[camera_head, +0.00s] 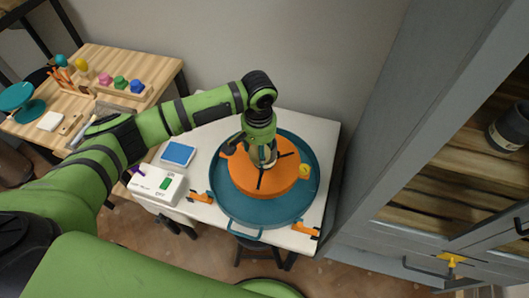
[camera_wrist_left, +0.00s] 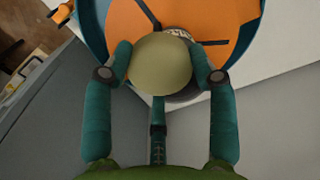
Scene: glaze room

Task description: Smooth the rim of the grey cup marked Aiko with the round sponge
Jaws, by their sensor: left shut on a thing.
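My left gripper (camera_wrist_left: 163,55) is shut on the round sponge (camera_wrist_left: 158,66), a pale yellow-beige ball, in the left wrist view. Behind the sponge, part of the grey cup (camera_wrist_left: 186,95) shows as a dark curved edge over the orange wheel disc (camera_wrist_left: 225,20). The sponge hides most of the cup, and I cannot read a name on it. I cannot tell whether sponge and rim touch. In the head view my left gripper (camera_head: 263,155) points down over the middle of the orange disc (camera_head: 240,175). My right gripper is out of view.
A teal basin (camera_head: 250,212) surrounds the disc on a white table (camera_head: 312,130). A switch box (camera_head: 155,184) and a blue pad (camera_head: 178,153) lie left of it. A wooden bench (camera_head: 105,62) stands at the back left. A grey cabinet with a dark vessel (camera_head: 508,128) stands right.

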